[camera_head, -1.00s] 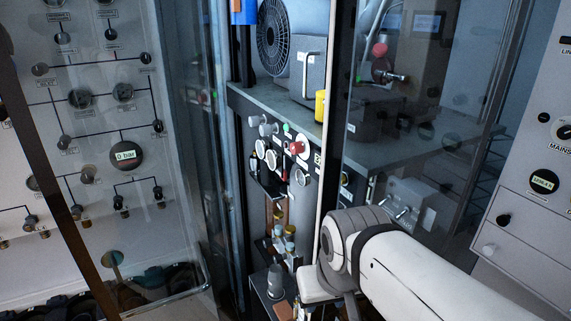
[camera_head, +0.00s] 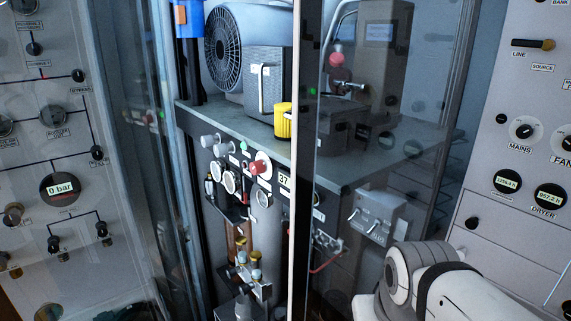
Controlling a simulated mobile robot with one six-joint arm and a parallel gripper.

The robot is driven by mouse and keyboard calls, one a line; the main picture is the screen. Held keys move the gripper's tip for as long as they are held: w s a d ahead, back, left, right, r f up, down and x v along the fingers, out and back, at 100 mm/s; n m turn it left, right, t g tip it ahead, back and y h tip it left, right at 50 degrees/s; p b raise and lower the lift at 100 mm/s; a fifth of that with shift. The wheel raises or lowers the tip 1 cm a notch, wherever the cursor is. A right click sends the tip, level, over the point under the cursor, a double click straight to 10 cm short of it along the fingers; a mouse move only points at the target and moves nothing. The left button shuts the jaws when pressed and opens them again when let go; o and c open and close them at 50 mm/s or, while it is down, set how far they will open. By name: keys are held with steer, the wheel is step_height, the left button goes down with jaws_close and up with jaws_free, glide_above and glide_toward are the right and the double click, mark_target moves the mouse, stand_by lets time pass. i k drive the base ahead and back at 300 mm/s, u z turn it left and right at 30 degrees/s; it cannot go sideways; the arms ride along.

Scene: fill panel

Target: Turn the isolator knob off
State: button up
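No label I can read names an isolator. A red knob (camera_head: 260,167) on a pale round plate is on the equipment front inside the middle cabinet, beside small white gauges. On the right panel, a MAINS knob (camera_head: 522,128) and a dark lever labelled LINE (camera_head: 534,44) also show. I cannot tell which of these is the isolator knob. My white and grey arm comes in at the lower right, in front of the cabinet glass and apart from these controls. My gripper is not visible.
A bright vertical glass edge (camera_head: 298,150) stands right of the red knob. A grey fan unit (camera_head: 229,50) and a yellow container (camera_head: 283,121) are on the shelf above.

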mark_target(258, 167)
steer(key=z, duration=0.9)
steer(key=k, duration=0.35)
steer(key=u, duration=1.75)
steer(key=i, duration=0.5)
